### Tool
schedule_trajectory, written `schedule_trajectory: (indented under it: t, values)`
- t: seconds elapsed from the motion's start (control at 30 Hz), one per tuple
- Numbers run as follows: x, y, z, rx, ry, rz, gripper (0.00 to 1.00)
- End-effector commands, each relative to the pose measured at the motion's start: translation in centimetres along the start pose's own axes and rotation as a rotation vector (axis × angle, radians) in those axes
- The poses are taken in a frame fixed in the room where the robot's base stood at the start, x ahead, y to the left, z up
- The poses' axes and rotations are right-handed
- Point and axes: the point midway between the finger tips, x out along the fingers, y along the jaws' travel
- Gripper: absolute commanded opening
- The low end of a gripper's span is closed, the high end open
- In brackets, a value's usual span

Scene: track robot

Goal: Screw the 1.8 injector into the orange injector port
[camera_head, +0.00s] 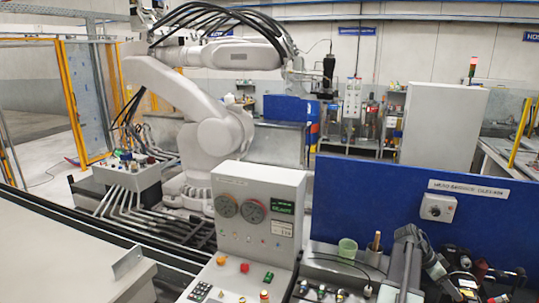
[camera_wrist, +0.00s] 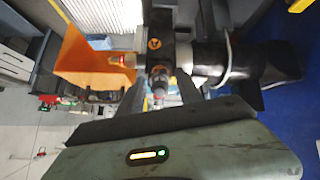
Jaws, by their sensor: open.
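In the wrist view, my gripper (camera_wrist: 163,92) is open, its two dark fingers pointing up the picture. A small reddish-brown cylindrical end (camera_wrist: 160,79) shows between the fingertips; I cannot tell whether they touch it. It lies below a black block (camera_wrist: 155,46) with an orange mark. A flared orange part (camera_wrist: 85,62) is left of the block, with a small red and yellow fitting (camera_wrist: 122,60) between them. I cannot tell which piece is the 1.8 injector or whether the orange part is the port. My gripper's fingers cannot be made out in the head view.
A white and black cylinder (camera_wrist: 210,58) with a pale cable extends right of the block. In the head view, a control panel (camera_head: 258,215) stands left of a bench crowded with small parts, including a green cup (camera_head: 347,249). A blue partition (camera_head: 375,200) and large white robot arm (camera_head: 215,130) stand behind.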

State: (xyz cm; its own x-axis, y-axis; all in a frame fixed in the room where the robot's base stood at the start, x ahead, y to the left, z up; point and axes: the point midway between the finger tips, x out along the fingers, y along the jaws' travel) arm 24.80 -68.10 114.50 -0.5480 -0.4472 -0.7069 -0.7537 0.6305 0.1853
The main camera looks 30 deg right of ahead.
Motion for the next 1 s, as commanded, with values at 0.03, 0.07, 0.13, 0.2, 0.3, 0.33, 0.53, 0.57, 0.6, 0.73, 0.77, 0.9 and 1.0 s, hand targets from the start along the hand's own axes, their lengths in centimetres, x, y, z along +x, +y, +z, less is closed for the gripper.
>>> schedule_trajectory:
  t: [0.03, 0.07, 0.13, 0.2, 0.3, 0.33, 0.53, 0.57, 0.6, 0.73, 0.77, 0.9, 1.0]
  values:
    - [0.00, 0.00, 0.00, -0.090, 0.000, 0.000, 0.42]
    - [0.00, 0.00, 0.00, -0.142, 0.000, 0.000, 0.42]
    - [0.00, 0.00, 0.00, -0.236, 0.000, 0.000, 0.42]
    - [0.00, 0.00, 0.00, -0.285, 0.000, 0.000, 0.42]
    - [0.00, 0.00, 0.00, -0.298, 0.000, 0.000, 0.42]
    - [0.00, 0.00, 0.00, -0.297, 0.000, 0.000, 0.42]
    - [0.00, 0.00, 0.00, -0.295, 0.000, 0.000, 0.42]
    - [0.00, 0.00, 0.00, -0.298, 0.000, 0.000, 0.42]
    - [0.00, 0.00, 0.01, -0.315, 0.000, 0.000, 0.42]
    - [0.00, 0.00, 0.01, -0.525, 0.000, 0.000, 0.42]
    - [0.00, 0.00, 0.01, -0.590, 0.000, 0.000, 0.42]
    - [0.00, 0.00, 0.01, -0.889, 0.000, 0.000, 0.42]
    - [0.00, 0.00, 0.01, -1.099, 0.000, 0.000, 0.42]
